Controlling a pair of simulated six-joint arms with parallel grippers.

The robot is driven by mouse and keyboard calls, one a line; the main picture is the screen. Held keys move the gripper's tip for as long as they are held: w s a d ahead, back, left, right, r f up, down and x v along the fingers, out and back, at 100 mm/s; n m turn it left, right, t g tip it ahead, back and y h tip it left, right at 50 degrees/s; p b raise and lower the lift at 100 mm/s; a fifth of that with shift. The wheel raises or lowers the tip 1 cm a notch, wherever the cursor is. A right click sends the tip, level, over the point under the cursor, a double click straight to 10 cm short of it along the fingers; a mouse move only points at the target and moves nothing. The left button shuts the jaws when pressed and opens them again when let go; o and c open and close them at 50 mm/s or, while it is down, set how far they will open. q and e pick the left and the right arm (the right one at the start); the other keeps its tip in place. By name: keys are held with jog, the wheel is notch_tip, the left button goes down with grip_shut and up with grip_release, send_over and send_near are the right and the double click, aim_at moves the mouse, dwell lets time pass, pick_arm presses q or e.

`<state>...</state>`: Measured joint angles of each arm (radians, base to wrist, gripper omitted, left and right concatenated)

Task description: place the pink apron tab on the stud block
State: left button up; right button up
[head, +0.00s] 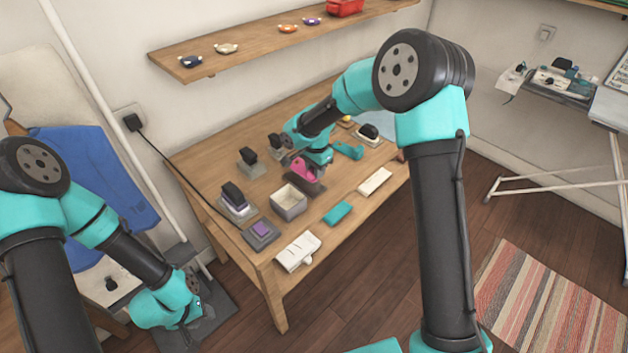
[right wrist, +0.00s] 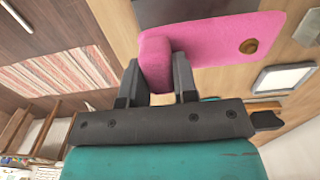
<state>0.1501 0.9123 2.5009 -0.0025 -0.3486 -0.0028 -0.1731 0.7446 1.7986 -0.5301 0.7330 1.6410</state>
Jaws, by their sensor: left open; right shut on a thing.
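The pink apron tab (head: 301,170) is over the middle of the wooden table, under my right gripper (head: 309,160). In the right wrist view my right gripper (right wrist: 157,82) is shut on a raised pink part of the tab (right wrist: 215,40). A round brass-coloured fitting (right wrist: 249,46) shows near the tab's free end. A dark brownish block (head: 316,188) is close by the tab in the head view; it may be the stud block, but no stud is clear. I cannot tell whether the tab touches it. My left gripper (head: 194,305) is open and empty, low beside the table's left end.
The table (head: 268,248) also holds a grey open box (head: 289,203), a purple-topped block (head: 261,231), a teal piece (head: 337,213), white cloth pieces (head: 298,251) and several dark-topped blocks. A wall shelf (head: 265,45) is behind. A striped rug (head: 545,305) lies at right.

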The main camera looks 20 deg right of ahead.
aim_at(315, 188)
jog(key=shift+f, duration=0.6)
jog(key=shift+f, duration=1.9)
jog(key=shift+f, duration=0.1)
jog(key=o, duration=0.9)
notch_tip(315, 188, up, 12)
jog(key=shift+r, duration=0.15)
